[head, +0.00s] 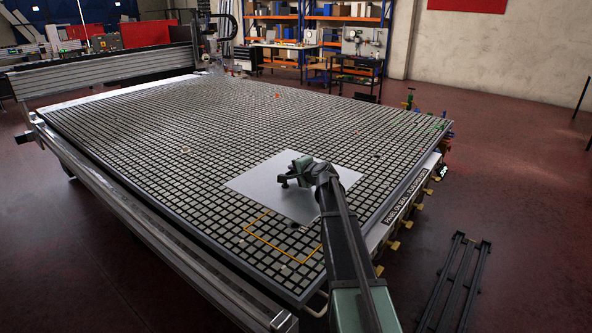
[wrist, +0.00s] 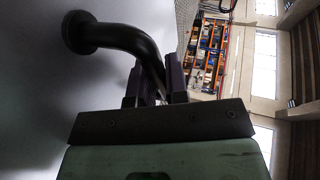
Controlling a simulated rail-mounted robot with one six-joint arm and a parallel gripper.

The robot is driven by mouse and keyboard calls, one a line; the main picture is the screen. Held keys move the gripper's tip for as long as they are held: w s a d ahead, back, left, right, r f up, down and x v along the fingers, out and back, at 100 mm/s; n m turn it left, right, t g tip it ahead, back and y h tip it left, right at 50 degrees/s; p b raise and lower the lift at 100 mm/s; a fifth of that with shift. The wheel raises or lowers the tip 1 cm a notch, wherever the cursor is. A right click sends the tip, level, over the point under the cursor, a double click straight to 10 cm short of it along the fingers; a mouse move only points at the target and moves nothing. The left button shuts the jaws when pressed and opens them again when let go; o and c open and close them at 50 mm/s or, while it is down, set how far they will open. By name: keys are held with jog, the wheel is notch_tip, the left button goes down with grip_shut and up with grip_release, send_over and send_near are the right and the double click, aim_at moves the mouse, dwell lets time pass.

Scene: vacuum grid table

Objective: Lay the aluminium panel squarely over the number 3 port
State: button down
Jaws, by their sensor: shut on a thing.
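The aluminium panel (head: 258,184) is a flat, pale grey rectangle over the near right part of the grid table (head: 130,120). My gripper (head: 297,172) is above the panel in the head view. In the wrist view my gripper (wrist: 162,90) is shut on the dark curved handle (wrist: 115,36) fixed to the panel face (wrist: 35,90). I cannot tell whether the panel touches the table or is held just above it. A yellow outline (head: 262,249) on the grid lies just in front of the panel, partly hidden by it and my arm. No port number is readable.
A small pale block (head: 186,150) and a red item (head: 277,96) lie on the grid. A gantry (head: 110,70) spans the far left end. Lever valves (head: 393,246) line the right edge. A black rack (head: 456,280) lies on the floor.

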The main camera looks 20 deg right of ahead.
aim_at(274, 198)
jog(key=shift+m+h, duration=0.4)
jog(key=shift+h, duration=0.2)
jog(key=s+a, duration=0.2)
jog(key=a, duration=0.1)
jog(key=s+a, duration=0.3)
jog(key=a, duration=0.1)
jog(key=s+a, duration=0.2)
jog(key=a, duration=0.2)
jog(key=shift+s+f, duration=0.2)
jog(key=s+a+m+h, duration=0.1)
jog(key=s+a, duration=1.2)
jog(key=s, duration=0.1)
jog(key=shift+r, duration=0.25)
